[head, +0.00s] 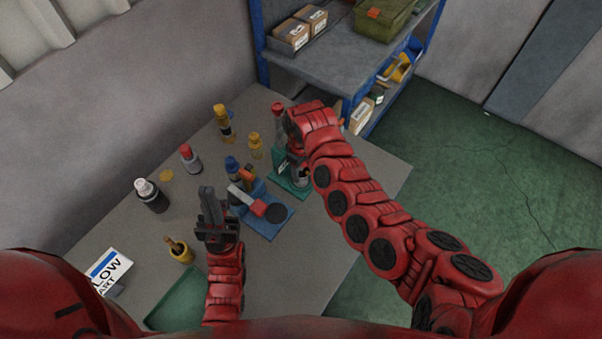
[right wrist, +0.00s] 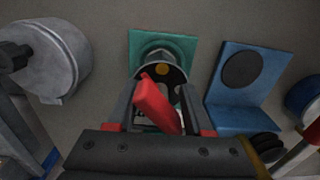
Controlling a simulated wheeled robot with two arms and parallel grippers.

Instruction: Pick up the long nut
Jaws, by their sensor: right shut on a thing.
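My right gripper (right wrist: 157,100) is shut on a long red piece (right wrist: 153,100), which sits tilted between its fingers in the right wrist view. This may be the long nut, but I cannot make out a thread or hole. Just beyond it is a grey round part (right wrist: 160,66) with a yellow spot, in front of a green stand (right wrist: 190,45). In the head view my right gripper (head: 291,130) is over the green stand's area, and its fingers and load are mostly hidden. My left gripper (head: 211,205) is over the table left of the blue stand, with no held thing visible.
Several bottles, including a black one (head: 152,197), stand at the table's left and back. A blue shelf (head: 345,75) stands behind.

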